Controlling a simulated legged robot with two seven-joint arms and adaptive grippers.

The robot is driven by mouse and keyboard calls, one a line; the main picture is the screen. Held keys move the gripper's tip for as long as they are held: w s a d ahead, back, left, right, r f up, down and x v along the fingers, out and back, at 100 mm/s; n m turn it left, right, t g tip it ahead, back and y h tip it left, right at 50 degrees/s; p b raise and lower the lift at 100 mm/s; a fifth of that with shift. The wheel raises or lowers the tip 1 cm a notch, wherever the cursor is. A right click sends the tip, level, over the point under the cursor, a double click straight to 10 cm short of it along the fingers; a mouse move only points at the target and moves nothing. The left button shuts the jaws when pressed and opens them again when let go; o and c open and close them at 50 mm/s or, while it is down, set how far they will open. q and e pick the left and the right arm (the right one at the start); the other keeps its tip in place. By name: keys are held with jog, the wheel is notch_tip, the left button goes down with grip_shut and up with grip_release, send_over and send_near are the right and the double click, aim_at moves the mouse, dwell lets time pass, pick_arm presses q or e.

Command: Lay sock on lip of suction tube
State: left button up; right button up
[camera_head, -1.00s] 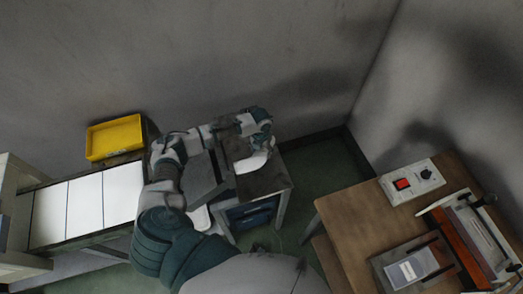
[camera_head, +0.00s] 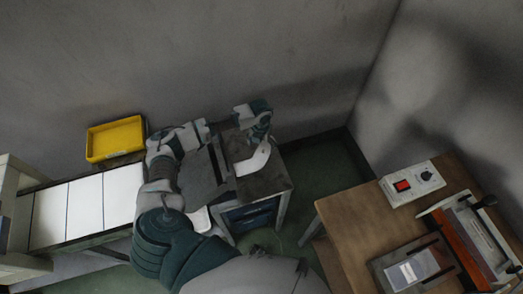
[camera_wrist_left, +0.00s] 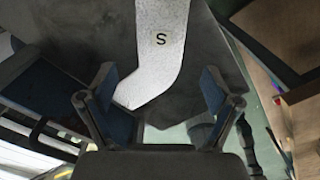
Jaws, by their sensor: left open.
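A white, sock-shaped piece (camera_head: 252,160) with a bent foot lies flat or nearly flat over the dark-topped stand (camera_head: 270,182). In the left wrist view this white piece (camera_wrist_left: 160,65) bears a tag with the letter S, and its foot end points down and to the left. I cannot tell whether it is the sock or a form. My left gripper (camera_head: 260,138) is beside the piece's upper end. In the left wrist view the gripper (camera_wrist_left: 158,88) is open, with its fingers apart on either side of the foot. I cannot make out the suction tube. My right gripper is not in view.
A yellow tray (camera_head: 115,138) stands at the back left, behind a row of white panels (camera_head: 85,208). A wooden table (camera_head: 350,215) at the right bears a control box (camera_head: 413,183) with a red switch and an orange-sided device (camera_head: 462,243). Green floor lies between stand and table.

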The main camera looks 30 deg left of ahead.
aim_at(261, 154)
pick_arm(q)
notch_tip(261, 154, up, 7)
jog(key=shift+f, duration=0.2)
dwell(0.5)
